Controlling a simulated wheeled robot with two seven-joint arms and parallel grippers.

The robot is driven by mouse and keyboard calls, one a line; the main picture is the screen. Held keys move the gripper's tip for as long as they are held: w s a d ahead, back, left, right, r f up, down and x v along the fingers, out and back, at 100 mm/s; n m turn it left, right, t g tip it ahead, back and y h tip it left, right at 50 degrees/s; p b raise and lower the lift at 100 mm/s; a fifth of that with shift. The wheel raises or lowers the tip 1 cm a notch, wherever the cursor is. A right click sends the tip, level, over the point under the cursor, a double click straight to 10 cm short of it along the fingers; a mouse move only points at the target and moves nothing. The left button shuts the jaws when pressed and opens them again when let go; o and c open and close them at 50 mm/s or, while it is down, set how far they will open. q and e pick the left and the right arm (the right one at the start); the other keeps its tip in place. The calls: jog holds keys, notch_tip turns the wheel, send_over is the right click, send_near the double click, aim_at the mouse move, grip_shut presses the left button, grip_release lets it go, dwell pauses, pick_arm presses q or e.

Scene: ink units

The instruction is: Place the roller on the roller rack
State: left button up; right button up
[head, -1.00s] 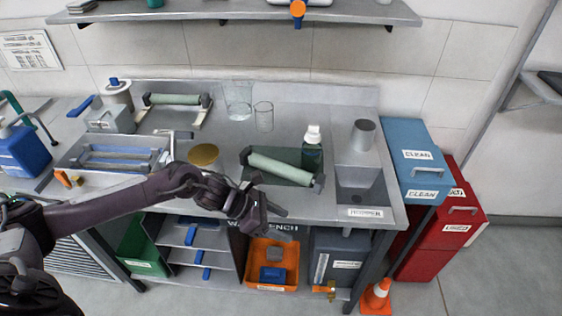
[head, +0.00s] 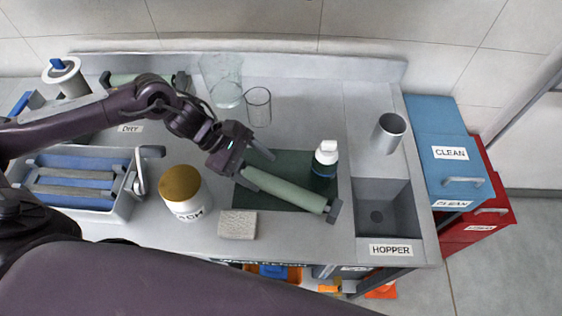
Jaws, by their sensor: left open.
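A pale green roller (head: 290,191) lies slantwise on a dark green mat (head: 296,160), with a dark grey end piece at its lower right. My left gripper (head: 254,168) is open at the roller's upper left end and hides that end. I cannot tell whether its fingers are around the roller or just above it. Another pale green roller (head: 128,79) lies on a rack at the back left, partly behind my left arm. A label reading DRY (head: 130,128) is in front of it. My right gripper is not in view.
A white-capped dark bottle (head: 324,165) stands close to the roller. A gold-lidded jar (head: 187,195) and a grey block (head: 238,224) are near the gripper. Glass beakers (head: 258,107) stand behind.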

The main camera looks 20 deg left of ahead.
aim_at(278, 185)
pick_arm(q)
jog(key=shift+s+d, duration=0.1)
jog(key=shift+d, duration=0.1)
jog(key=p+x, duration=0.3)
jog(key=x, duration=0.3)
jog(key=shift+s+d+p, duration=0.2)
jog(key=shift+p, duration=0.2)
jog(key=shift+d+f, duration=0.35)
jog(key=shift+f, duration=0.1)
jog(key=c, duration=1.3)
